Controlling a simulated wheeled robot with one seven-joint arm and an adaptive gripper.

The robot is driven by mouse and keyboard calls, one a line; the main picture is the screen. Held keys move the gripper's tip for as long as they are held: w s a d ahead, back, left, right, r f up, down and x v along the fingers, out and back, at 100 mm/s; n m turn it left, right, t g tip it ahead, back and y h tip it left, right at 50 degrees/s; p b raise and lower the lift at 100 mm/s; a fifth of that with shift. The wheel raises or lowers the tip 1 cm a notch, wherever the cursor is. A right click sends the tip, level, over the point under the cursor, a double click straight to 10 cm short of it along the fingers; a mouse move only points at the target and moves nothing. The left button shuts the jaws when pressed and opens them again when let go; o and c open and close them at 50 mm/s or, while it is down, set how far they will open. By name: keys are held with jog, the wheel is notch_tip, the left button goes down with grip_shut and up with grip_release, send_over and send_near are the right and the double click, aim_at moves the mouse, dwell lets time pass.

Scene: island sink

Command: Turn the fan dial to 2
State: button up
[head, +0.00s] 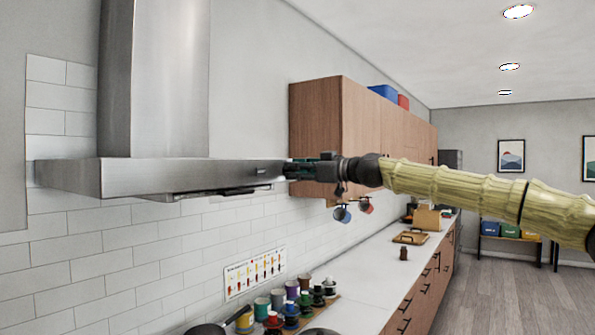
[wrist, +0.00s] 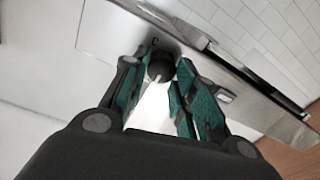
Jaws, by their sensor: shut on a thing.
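The fan dial (wrist: 161,66) is a round black knob on the front of the steel range hood (head: 190,178). It sits between my fingertips in the wrist view. My gripper (head: 298,169) reaches in from the right at the hood's right front end, with its teal-padded fingers (wrist: 157,78) shut on the dial. A small dark mark (wrist: 155,41) shows on the panel just beyond the dial, too small to read surely. The dial's setting cannot be read. In the head view my gripper hides the dial.
A wooden wall cabinet (head: 345,130) hangs right of the hood. Mugs (head: 342,213) hang under it. Several colourful jars (head: 291,309) and a pan (head: 207,329) stand below. The white counter (head: 375,277) runs back, and the room to the right is open.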

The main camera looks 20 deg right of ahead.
jog(key=shift+f+m+b, duration=0.25)
jog(key=shift+m+b, duration=0.05)
jog(key=shift+b, duration=0.05)
jog(key=shift+w+f+m+t+b, duration=0.15)
jog(key=shift+m+b, duration=1.3)
jog(key=shift+m, duration=2.9)
jog(key=shift+w+f+m+t+b, duration=0.15)
jog(key=shift+m+b, duration=1.25)
jog(key=shift+m, duration=2.95)
jog(key=shift+s, duration=0.1)
